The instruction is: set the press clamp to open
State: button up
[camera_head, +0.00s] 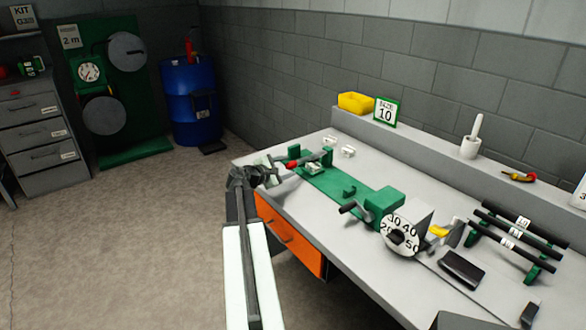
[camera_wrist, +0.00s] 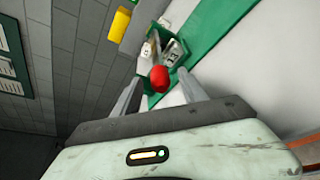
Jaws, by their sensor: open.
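A green clamp (camera_head: 326,158) with a red knob (camera_head: 292,165) stands at the far left part of the grey workbench, by a green rail. I take it to be the press clamp; no label on it is readable. In the wrist view the red knob (camera_wrist: 159,78) shows between my fingers, with the green clamp body (camera_wrist: 174,54) and a small marked plate (camera_wrist: 172,55) behind it. My gripper (camera_head: 278,168) is open, close to the knob at the bench's left edge. Whether a finger touches the knob I cannot tell. My arm hides part of the bench edge.
A green unit with a white numbered dial (camera_head: 400,236) and a black handle (camera_head: 352,208) stands to the right. A rack of black bars (camera_head: 515,240) is farther right. A yellow bin (camera_head: 355,102) and a "10" sign (camera_head: 385,112) stand on the back ledge. An orange drawer (camera_head: 290,240) is below.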

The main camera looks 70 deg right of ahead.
aim_at(309, 159)
jog(key=x, duration=0.3)
jog(key=shift+d+f+b, duration=0.2)
jog(key=shift+d+b, duration=0.1)
jog(key=shift+b, duration=0.05)
jog(key=shift+s, duration=0.1)
grip_shut()
jog(key=shift+a, duration=0.15)
dwell(0.7)
